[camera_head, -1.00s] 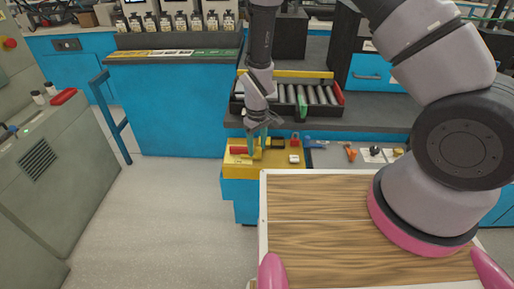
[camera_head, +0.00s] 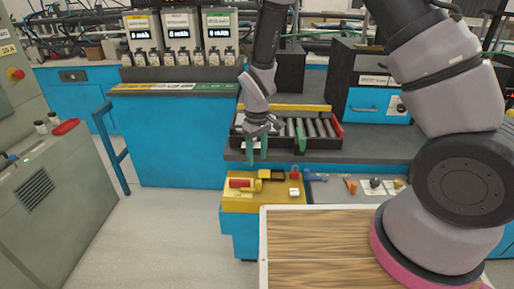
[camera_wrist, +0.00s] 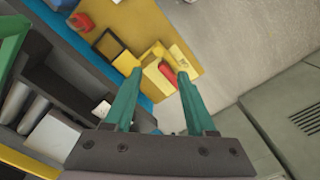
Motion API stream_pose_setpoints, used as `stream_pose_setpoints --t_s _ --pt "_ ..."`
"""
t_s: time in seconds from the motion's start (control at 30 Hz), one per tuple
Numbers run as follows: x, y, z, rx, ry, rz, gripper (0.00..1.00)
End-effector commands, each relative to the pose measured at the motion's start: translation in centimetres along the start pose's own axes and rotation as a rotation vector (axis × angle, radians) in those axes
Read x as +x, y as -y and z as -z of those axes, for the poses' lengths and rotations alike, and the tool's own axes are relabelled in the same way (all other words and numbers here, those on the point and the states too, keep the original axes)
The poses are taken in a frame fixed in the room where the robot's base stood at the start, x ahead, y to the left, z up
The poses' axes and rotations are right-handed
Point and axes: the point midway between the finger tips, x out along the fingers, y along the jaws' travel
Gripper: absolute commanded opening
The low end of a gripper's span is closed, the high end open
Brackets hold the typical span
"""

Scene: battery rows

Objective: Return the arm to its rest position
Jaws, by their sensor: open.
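My gripper (camera_head: 257,147) has two green fingers. In the head view it hangs in front of the black battery tray (camera_head: 325,141), above the yellow shelf (camera_head: 265,203). In the wrist view its fingers (camera_wrist: 155,90) are apart, with nothing between them. Beyond the fingertips in that view lie the yellow shelf (camera_wrist: 135,22) and a red and yellow item (camera_wrist: 166,70). My arm reaches in from the upper part of the head view, and its large grey links cover the right side.
Behind the gripper is a grey counter (camera_head: 385,146) with the tray of several grey cylinders. A wooden-topped surface (camera_head: 320,245) lies in front. A blue cabinet (camera_head: 180,140) and a machine (camera_head: 50,200) stand to the left, with clear floor (camera_head: 150,235) between.

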Motion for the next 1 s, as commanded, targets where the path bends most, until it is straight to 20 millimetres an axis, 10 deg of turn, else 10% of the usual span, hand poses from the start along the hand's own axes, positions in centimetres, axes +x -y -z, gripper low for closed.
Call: stream_pose_setpoints --t_s 0.17,0.47,1.0 --pt "-4.8 -2.2 0.1 0.094 -0.056 0.015 0.56" --pt "-19.1 -8.5 -4.1 0.403 -0.229 0.058 0.56" --pt "-36.2 -12.0 -20.5 0.910 -0.556 0.072 0.56"
